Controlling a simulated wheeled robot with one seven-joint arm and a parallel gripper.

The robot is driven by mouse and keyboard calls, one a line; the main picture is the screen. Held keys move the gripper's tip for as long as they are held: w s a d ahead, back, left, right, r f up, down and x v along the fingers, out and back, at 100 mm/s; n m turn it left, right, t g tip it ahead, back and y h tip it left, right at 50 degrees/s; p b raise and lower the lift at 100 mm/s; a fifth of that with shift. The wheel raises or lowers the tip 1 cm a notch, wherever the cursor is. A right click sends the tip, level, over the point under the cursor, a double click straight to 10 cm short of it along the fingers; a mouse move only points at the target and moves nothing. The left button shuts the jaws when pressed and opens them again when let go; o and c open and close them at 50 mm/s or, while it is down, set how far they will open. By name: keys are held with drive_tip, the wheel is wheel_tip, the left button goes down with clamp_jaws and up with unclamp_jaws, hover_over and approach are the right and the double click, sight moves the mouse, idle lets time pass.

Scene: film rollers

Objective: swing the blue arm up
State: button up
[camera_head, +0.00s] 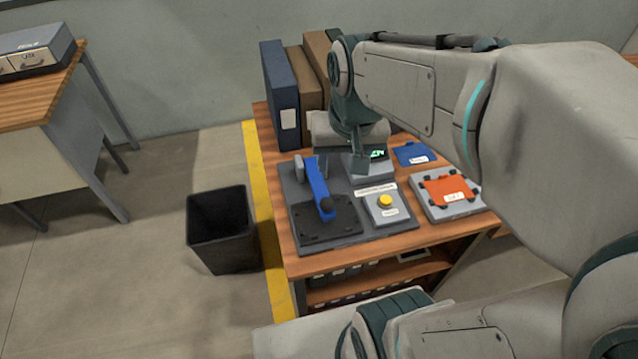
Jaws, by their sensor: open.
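The blue arm (318,188) is part of a dark grey device (330,226) on the wooden table. It lies tilted along the device's left half, with a dark round knob at its near end. My gripper (340,168) is above the device's back part, just behind and to the right of the blue arm's far end. Its jaws are open. I cannot tell whether a finger touches the blue arm. My gripper and wrist hide part of the device's back.
A yellow button (386,200) on a light box sits right of the blue arm. A grey tray with an orange plate (447,190) and a blue card (412,153) are further right. Binders (279,88) stand behind. A black bin (222,228) stands on the floor at left.

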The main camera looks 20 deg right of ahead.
sight(327, 201)
drive_tip(key=w+f+m+g+b, duration=0.25)
drive_tip(key=w+f+b, duration=0.35)
drive_tip(key=w+f, duration=0.4)
drive_tip(key=shift+m, duration=0.25)
drive_tip(key=f, duration=0.4)
drive_tip(key=s+f, duration=0.1)
drive_tip(key=f, duration=0.9)
drive_tip(key=shift+s+d+f, duration=0.1)
drive_tip(key=shift+s+f, duration=0.1)
drive_tip(key=shift+f, duration=0.05)
